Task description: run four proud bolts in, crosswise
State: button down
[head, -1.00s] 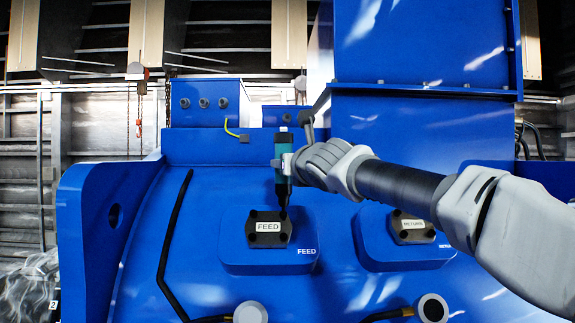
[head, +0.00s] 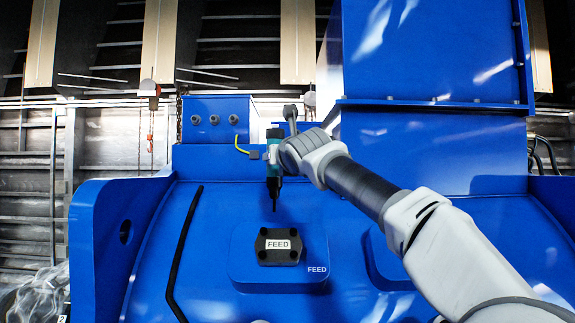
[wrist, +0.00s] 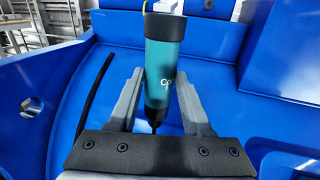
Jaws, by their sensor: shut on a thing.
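My gripper (head: 281,156) is shut on a teal and black power screwdriver (head: 273,177), held upright with its bit pointing down. In the wrist view the screwdriver (wrist: 167,80) stands between the two grey fingers. The bit tip is above the back edge of the black FEED cover (head: 278,258), apart from it. The cover sits on a raised blue pad and has dark bolts at its corners, among them a back left bolt (head: 263,231) and a back right bolt (head: 293,231). How far each bolt stands out is too small to tell.
A black hose (head: 184,250) runs down the blue housing left of the pad. A blue terminal box (head: 215,120) with a yellow-green wire stands behind. A tall blue duct (head: 430,50) rises at the back right. My arm covers most of a second pad.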

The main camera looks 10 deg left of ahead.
jog(key=shift+s+a+r, duration=0.1)
jog(key=shift+a+r, duration=0.1)
jog(key=shift+a, duration=0.5)
jog(key=shift+a+r, duration=0.15)
jog(key=shift+a, duration=0.55)
jog(key=shift+f+b, duration=1.05)
jog(key=shift+f, duration=0.65)
jog(key=shift+r+p, duration=0.1)
jog(key=shift+p, duration=0.55)
jog(key=shift+s+f+b, duration=0.1)
jog(key=shift+f+b, duration=0.55)
jog(key=shift+f, duration=0.55)
notch_tip(320, 180, up, 5)
jog(key=shift+f+p, duration=0.15)
jog(key=shift+p, duration=0.9)
